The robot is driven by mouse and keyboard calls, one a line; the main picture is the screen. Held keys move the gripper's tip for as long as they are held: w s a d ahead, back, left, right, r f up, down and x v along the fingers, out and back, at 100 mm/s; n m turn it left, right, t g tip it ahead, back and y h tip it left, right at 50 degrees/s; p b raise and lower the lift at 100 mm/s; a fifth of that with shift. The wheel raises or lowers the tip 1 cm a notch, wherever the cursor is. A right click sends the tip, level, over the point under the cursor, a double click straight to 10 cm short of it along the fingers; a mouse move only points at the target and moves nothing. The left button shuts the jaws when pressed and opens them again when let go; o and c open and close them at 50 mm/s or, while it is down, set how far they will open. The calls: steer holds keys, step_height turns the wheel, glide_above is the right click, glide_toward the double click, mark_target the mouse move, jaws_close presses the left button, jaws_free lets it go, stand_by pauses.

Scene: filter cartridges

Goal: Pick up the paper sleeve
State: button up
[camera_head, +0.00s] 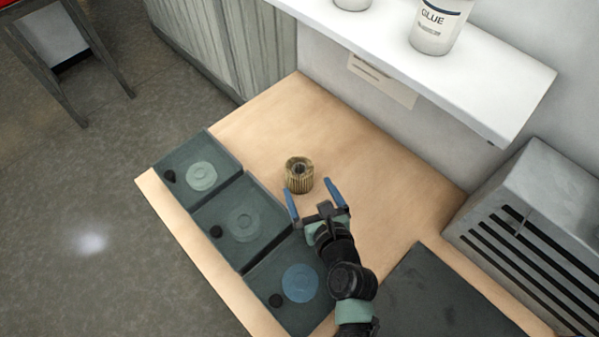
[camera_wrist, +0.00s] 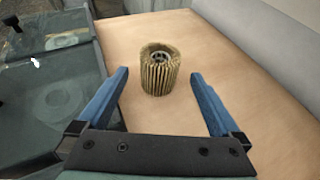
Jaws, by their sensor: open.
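The paper sleeve (camera_head: 299,176) is a short, tan, pleated cylinder with a dark hole in its top. It stands upright on the wooden table (camera_head: 385,180). In the wrist view the sleeve (camera_wrist: 159,72) is just beyond the fingertips, centred slightly left of the middle of the gap. My gripper (camera_head: 312,189) has two blue fingers spread apart, with nothing between them. In the wrist view my gripper (camera_wrist: 158,76) points toward the sleeve, and the fingers do not appear to touch it.
Three dark trays with round discs, the far one (camera_head: 178,157), the middle one (camera_head: 212,238) and the near one (camera_head: 298,321), line the table's left side. A white shelf (camera_head: 480,75) with a glue tub (camera_head: 437,35) overhangs the back. A grey slatted box (camera_head: 560,190) stands right. Table right of the sleeve is clear.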

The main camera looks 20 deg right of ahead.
mark_target(296, 164)
steer(key=b+x, duration=0.1)
steer(key=x, duration=0.5)
steer(key=shift+w, duration=0.3)
steer(key=b+x, duration=0.1)
steer(key=x, duration=0.1)
steer(key=f+b+x, duration=0.1)
steer(key=x, duration=0.1)
steer(key=shift+d+f, duration=0.1)
steer(key=shift+w+f, duration=0.15)
steer(key=shift+w, duration=0.35)
steer(key=c, duration=1.1)
